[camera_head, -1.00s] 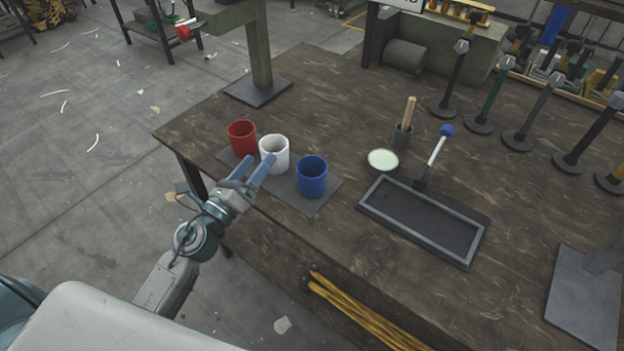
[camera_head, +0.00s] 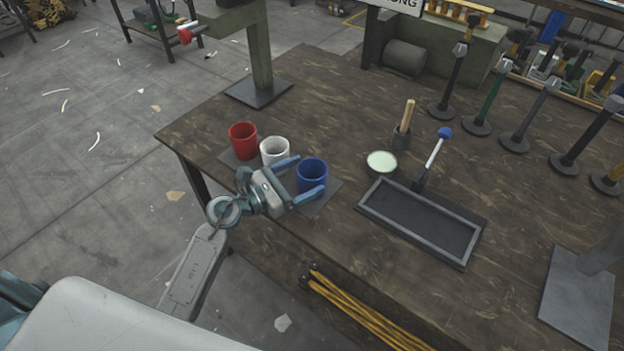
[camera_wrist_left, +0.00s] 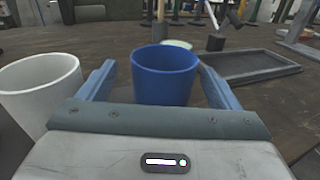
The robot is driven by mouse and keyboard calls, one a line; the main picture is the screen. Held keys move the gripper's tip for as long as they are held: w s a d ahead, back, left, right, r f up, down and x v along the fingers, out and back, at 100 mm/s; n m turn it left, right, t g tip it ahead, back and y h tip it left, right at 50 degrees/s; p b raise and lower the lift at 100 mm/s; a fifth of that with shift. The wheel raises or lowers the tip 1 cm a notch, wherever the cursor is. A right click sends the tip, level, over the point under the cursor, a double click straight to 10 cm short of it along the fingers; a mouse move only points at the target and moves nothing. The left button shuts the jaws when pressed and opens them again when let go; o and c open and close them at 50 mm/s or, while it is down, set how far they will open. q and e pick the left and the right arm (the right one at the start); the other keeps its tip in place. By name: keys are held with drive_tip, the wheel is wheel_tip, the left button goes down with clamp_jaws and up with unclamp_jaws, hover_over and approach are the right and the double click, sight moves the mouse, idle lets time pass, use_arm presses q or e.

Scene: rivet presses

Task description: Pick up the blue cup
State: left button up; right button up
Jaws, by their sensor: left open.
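The blue cup (camera_head: 311,174) stands upright on a dark mat (camera_head: 322,206) near the table's front left edge. It also shows in the left wrist view (camera_wrist_left: 165,76), between the two fingers. My left gripper (camera_head: 304,177) is open, with one finger on each side of the blue cup. In the left wrist view a small gap shows between the cup and the fingers, so the gripper is around it and not closed on it. A white cup (camera_head: 274,150) stands just left of the left finger, and a red cup (camera_head: 243,140) is beyond it. My right gripper is not in view.
A rectangular black tray (camera_head: 372,208), a small pale green-topped bowl (camera_head: 381,162) and a blue-knobbed lever (camera_head: 437,151) are right of the cups. Several levers stand along the back right. A green press column (camera_head: 259,52) stands behind the cups. The table between is clear.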

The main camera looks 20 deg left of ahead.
sight(323, 170)
use_arm(q)
drive_tip(key=p+x, duration=0.1)
drive_tip(key=x, duration=0.3)
drive_tip(key=shift+s+d+f, duration=0.1)
drive_tip(key=shift+s, duration=0.1)
drive_tip(key=shift+w+d+f, duration=0.15)
drive_tip(key=shift+w+d, duration=0.2)
drive_tip(key=shift+w, duration=0.05)
drive_tip(key=c, duration=1.1)
drive_tip(key=shift+o, duration=0.2)
drive_tip(key=shift+a, duration=0.1)
